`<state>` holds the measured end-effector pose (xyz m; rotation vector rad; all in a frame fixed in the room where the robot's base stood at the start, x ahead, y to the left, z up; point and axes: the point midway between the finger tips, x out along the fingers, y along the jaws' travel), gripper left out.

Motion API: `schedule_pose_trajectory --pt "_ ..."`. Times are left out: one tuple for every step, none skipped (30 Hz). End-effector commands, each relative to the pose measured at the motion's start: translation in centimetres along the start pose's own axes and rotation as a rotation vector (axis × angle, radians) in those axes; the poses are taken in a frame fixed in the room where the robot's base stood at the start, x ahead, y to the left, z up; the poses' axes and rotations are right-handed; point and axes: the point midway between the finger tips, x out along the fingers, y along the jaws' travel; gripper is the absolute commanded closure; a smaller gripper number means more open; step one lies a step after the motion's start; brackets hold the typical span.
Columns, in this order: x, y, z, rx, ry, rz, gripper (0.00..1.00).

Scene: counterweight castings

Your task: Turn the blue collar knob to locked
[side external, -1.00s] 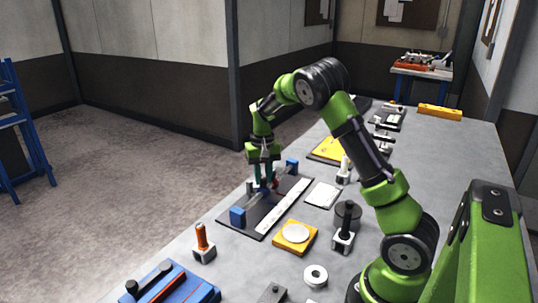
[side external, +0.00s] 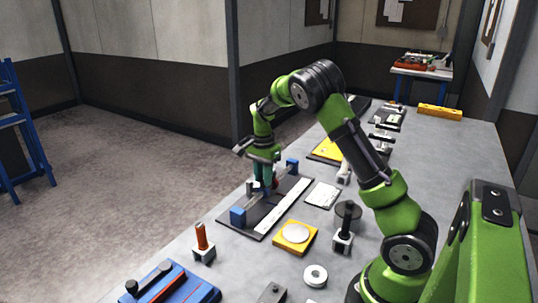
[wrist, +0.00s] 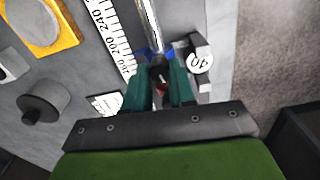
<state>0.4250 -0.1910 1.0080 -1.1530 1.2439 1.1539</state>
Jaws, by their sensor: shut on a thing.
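The blue collar (wrist: 141,54) sits on a bright metal rod (wrist: 149,22) in the wrist view, partly hidden by my fingers. My gripper (wrist: 160,88) has its green fingers closed around a dark knob with a red mark, at the collar. In the side view my gripper (side external: 263,186) points down over the middle of the rod fixture, and its fingers largely hide the collar and knob. The fixture has a dark base (side external: 256,229), blue end blocks (side external: 238,217) and a white scale strip (side external: 285,210). I cannot read the knob's locked or unlocked marking.
A yellow block with a pale disc (side external: 295,234), an orange-handled tool (side external: 203,243) and a dark weight on a post (side external: 346,213) stand near the fixture. The bench's left edge is close.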

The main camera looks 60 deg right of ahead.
Motion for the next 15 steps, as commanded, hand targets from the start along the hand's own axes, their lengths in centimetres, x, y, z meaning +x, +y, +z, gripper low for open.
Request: schedule_pose_trajectory --pt "-0.08 0.0 -0.01 0.031 0.0 -0.001 1.0" --pt "-0.08 0.0 -0.02 0.05 0.0 -0.001 1.0" --pt "-0.08 0.01 -0.04 0.073 0.0 -0.001 1.0" --pt "-0.08 0.01 -0.04 0.089 0.0 -0.001 1.0" --pt "-0.08 0.01 -0.05 0.104 0.0 -0.001 1.0" --pt "-0.08 0.02 -0.05 0.121 0.0 -0.001 1.0" --pt "-0.08 0.02 -0.05 0.134 0.0 -0.001 1.0" --pt "-0.08 0.02 -0.04 0.145 0.0 -0.001 1.0" --pt "-0.08 0.02 -0.04 0.157 0.0 -0.001 1.0" --pt "-0.08 0.02 -0.04 0.166 0.0 -0.001 1.0" --pt "-0.08 0.02 -0.04 0.174 0.0 -0.001 1.0" --pt "-0.08 0.02 -0.04 0.181 0.0 -0.001 1.0" --pt "-0.08 0.02 -0.04 0.187 0.0 -0.001 1.0" --pt "-0.09 0.02 -0.04 0.191 0.0 -0.001 1.0" --pt "-0.09 0.02 -0.04 0.196 0.0 -0.001 1.0"
